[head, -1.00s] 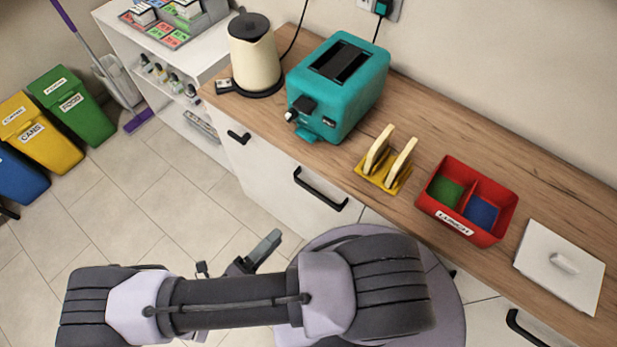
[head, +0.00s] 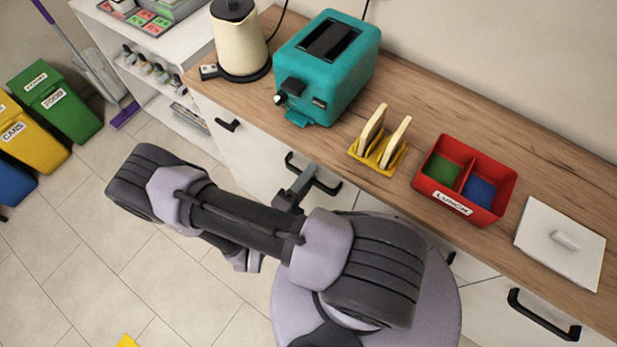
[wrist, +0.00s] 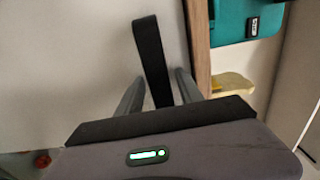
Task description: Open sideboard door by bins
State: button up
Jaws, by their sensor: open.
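The sideboard's white front (head: 260,160) lies below the wooden worktop. It has a small black handle (head: 228,124) at the end nearer the bins and a wider black bar handle (head: 329,188) to its right, below the toaster. My gripper (head: 295,188) is at the wider handle and partly covers it in the head view. In the wrist view a black handle bar (wrist: 150,55) runs between the two grey fingers of my gripper (wrist: 158,90), one on each side. The jaws are open. The white front (wrist: 70,70) looks flat and closed.
Blue, yellow (head: 35,140) and green (head: 55,100) bins stand at the left. A kettle (head: 240,40), teal toaster (head: 325,70), toast rack (head: 378,150), red lunch box (head: 465,180) and white lid (head: 560,245) are on the worktop (head: 430,110).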

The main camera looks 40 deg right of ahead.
grip_shut()
dwell(1.4)
